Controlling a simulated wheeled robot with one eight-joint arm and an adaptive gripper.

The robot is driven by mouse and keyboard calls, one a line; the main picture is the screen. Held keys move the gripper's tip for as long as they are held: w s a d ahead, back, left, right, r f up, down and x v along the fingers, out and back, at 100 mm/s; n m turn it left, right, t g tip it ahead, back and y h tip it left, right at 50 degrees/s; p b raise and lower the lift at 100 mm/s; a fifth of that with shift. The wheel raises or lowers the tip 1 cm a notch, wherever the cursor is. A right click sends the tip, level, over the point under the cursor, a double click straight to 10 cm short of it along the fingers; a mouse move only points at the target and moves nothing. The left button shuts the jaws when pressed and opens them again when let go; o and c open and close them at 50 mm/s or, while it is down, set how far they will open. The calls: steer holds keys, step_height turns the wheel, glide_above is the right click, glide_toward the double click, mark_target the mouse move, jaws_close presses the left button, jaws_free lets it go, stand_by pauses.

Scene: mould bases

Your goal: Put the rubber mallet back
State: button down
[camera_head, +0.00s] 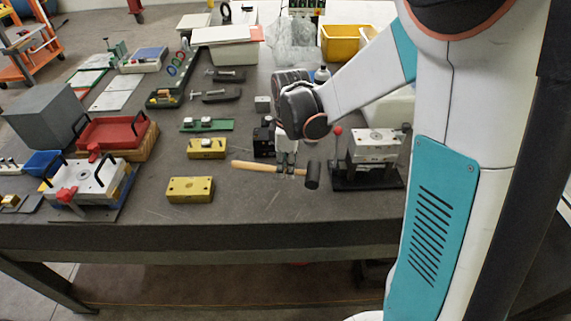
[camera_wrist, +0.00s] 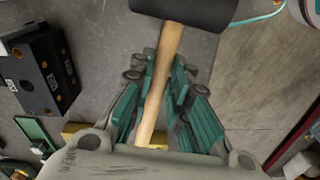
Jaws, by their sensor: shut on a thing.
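The rubber mallet has a pale wooden handle and a black head. In the head view its handle (camera_head: 256,168) lies level, with the head at the right end. My gripper (camera_head: 284,170) is shut on the handle near the black head. In the wrist view the handle (camera_wrist: 160,85) runs between the finger pads of my gripper (camera_wrist: 160,80), and the black head (camera_wrist: 185,12) is at the top edge. The mallet seems to be above the grey table (camera_head: 245,205); the exact gap is hard to tell.
A press-like fixture (camera_head: 375,148) with a red knob stands just right of the mallet. A black block (camera_head: 264,140) is behind it. Yellow blocks (camera_head: 190,189) lie to the left. A mould base with black handles (camera_head: 92,185) is at the far left. The front middle of the table is clear.

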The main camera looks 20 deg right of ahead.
steer(key=shift+f+b, duration=2.55)
steer(key=shift+f, duration=1.45)
steer(key=c, duration=1.4)
jaws_free()
steer(key=shift+c, duration=0.2)
steer(key=r, duration=1.2)
steer(key=shift+s+d, duration=0.1)
steer(key=shift+d, duration=0.1)
steer(key=s+r+m+t, duration=0.2)
steer(key=s+m+t, duration=0.1)
steer(key=s+m, duration=0.3)
steer(key=s+a+r+m+t, duration=0.1)
steer(key=s+r+m+t, duration=0.2)
steer(key=s+m, duration=0.3)
steer(key=shift+s+t, duration=0.5)
steer(key=shift+s, duration=1.95)
